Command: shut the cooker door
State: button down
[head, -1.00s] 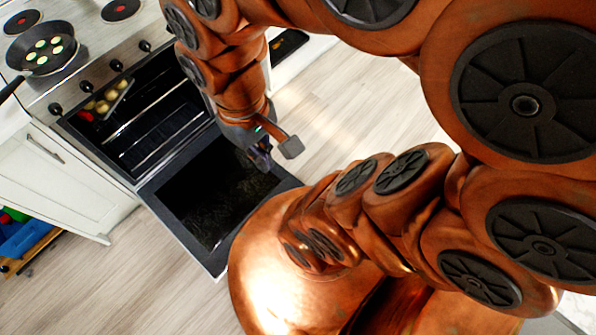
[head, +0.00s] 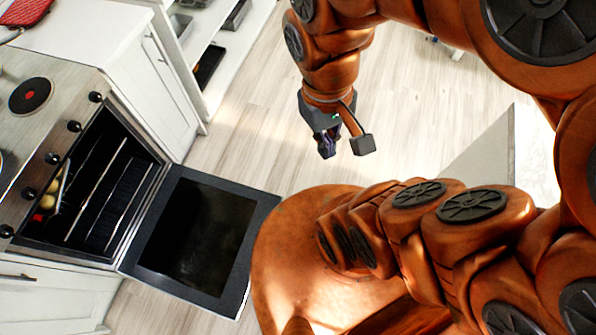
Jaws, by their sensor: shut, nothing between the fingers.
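The cooker (head: 50,130) stands at the left of the head view. Its door (head: 200,238) is folded down and open, with a dark glass panel in a grey frame. The oven cavity (head: 100,190) is exposed, with wire racks inside. My gripper (head: 327,146) is shut and empty. It hangs to the upper right of the door, over the floor in the picture, apart from the door. My base covers the area just right of the door.
A tray with yellow and red food (head: 52,192) sits at the left of the oven cavity. White cabinets (head: 155,80) flank the cooker. An open shelf unit (head: 205,55) stands at the top. Wooden floor (head: 250,130) is clear between the shelf and the door.

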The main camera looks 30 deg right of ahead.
aim_at(192, 245)
jog(key=z, duration=1.2)
jog(key=k, duration=0.95)
jog(key=u, duration=2.2)
